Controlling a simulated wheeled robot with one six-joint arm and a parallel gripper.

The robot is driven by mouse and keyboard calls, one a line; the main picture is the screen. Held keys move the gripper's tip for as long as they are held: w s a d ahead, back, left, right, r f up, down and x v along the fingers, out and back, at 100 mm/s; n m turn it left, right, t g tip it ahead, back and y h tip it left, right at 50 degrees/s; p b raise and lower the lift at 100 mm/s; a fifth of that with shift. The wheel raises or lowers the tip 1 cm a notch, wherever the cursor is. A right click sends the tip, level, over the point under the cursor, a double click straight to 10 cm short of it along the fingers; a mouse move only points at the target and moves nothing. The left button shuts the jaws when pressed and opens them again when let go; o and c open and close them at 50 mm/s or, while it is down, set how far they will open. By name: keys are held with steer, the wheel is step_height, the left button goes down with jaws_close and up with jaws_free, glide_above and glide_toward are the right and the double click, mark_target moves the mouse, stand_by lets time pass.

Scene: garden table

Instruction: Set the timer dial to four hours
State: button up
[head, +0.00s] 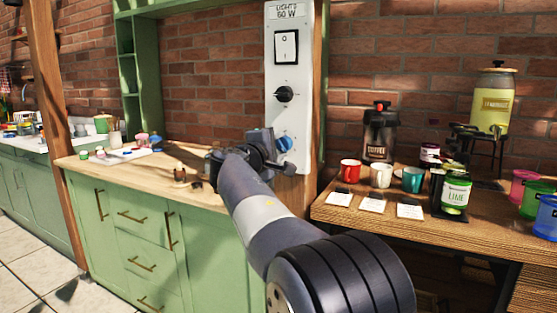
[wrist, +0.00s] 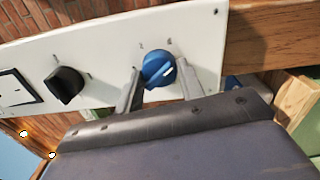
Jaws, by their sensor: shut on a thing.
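A white control panel (head: 291,60) is fixed to a wooden post. Its blue dial (head: 284,144) is the lowest control in the head view. In the wrist view the blue dial (wrist: 154,66) sits between the two fingers of my gripper (wrist: 159,78), which is shut on it. A pale pointer line shows on the dial's face. Small marks are printed around it, too small to read surely. My gripper also shows in the head view (head: 270,154), at the panel's lower end, its fingertips partly hidden.
A black knob (head: 284,94) and a rocker switch (head: 286,47) are higher on the panel, under a "LIGHTS 60 W" label. To the right, a wooden table (head: 335,213) holds mugs, cards, a coffee maker (head: 380,132) and jars. To the left is a green cabinet (head: 150,240).

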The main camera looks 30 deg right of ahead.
steer(key=m+b, duration=0.3)
steer(key=m, duration=0.1)
steer(key=shift+f, duration=0.15)
steer(key=shift+m+b, duration=1.1)
steer(key=shift+m, duration=0.4)
steer(key=o, duration=1)
steer(key=shift+r, duration=0.2)
steer(key=v, duration=1)
steer(key=shift+s+a, duration=0.3)
